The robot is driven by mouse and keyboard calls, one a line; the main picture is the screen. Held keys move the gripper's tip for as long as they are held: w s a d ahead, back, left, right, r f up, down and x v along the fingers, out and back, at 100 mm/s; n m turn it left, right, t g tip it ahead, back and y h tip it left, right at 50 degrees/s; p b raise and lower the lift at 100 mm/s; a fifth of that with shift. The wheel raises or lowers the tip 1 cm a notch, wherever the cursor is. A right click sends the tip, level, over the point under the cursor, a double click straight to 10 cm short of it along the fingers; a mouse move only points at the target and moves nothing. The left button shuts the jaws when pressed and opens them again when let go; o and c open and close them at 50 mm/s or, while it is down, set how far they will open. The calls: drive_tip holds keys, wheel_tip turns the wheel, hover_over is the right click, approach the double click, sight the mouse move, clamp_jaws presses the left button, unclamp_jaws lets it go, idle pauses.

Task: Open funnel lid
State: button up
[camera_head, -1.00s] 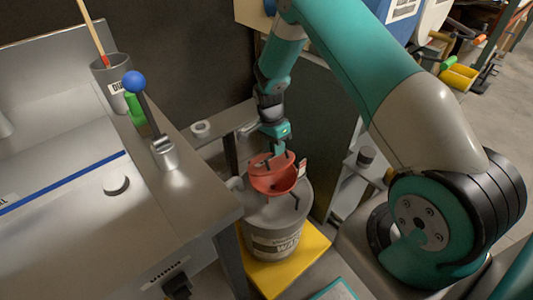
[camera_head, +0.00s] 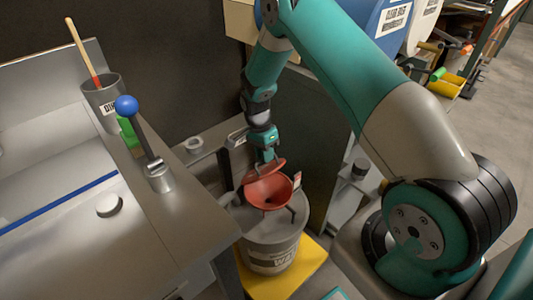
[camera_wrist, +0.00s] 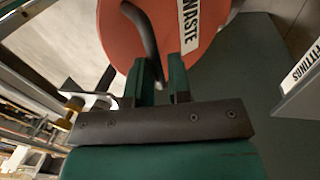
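The red funnel (camera_head: 281,194) sits on top of the grey waste drum (camera_head: 272,252), and its inside and dark hole show. Its red lid (camera_head: 262,172) is raised and tilted at the back of the funnel. My gripper (camera_head: 267,158) is directly above and behind the lid. In the wrist view, the lid's red face (camera_wrist: 118,40) carries a white label and a dark curved handle (camera_wrist: 146,32). The exact finger contact is partly hidden.
A steel bench (camera_head: 170,232) with a blue-knobbed lever (camera_head: 141,125) and a grey cup (camera_head: 103,100) stands on the left. The drum stands on a yellow base (camera_head: 308,268). A dark cabinet panel (camera_head: 315,125) is close behind and right of the funnel.

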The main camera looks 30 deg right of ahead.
drive_tip(key=shift+o, duration=1.4)
drive_tip(key=shift+f, duration=0.15)
drive_tip(key=v, duration=1.7)
drive_tip(key=shift+r+p, duration=0.25)
drive_tip(key=shift+p, duration=0.05)
drive_tip(key=shift+w, duration=0.1)
